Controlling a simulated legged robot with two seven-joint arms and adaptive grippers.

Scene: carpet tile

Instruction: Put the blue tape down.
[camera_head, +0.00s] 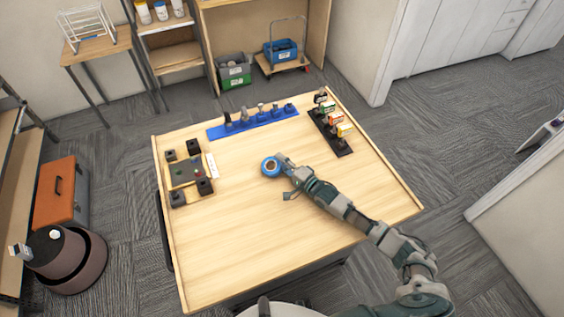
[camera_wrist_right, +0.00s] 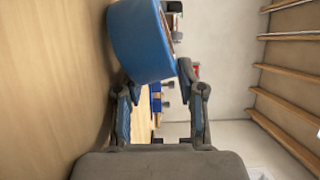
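A roll of blue tape (camera_head: 270,167) is over the middle of the wooden table (camera_head: 250,225), with its ring opening facing up toward the head camera. My right gripper (camera_head: 284,167) reaches in from the right and meets the roll at its right side. In the right wrist view the blue tape (camera_wrist_right: 140,42) sits between the two fingertips of the right gripper (camera_wrist_right: 158,82), which press on its sides. The roll hides part of the fingertips. I cannot tell whether the roll touches the tabletop. My left gripper is in neither view.
A blue strip (camera_head: 253,123) with several upright items lies along the far edge. A black strip (camera_head: 331,133) with small boxes and bottles is at the right. A wooden tray with black blocks (camera_head: 187,175) is at the left. The table's front and centre are clear.

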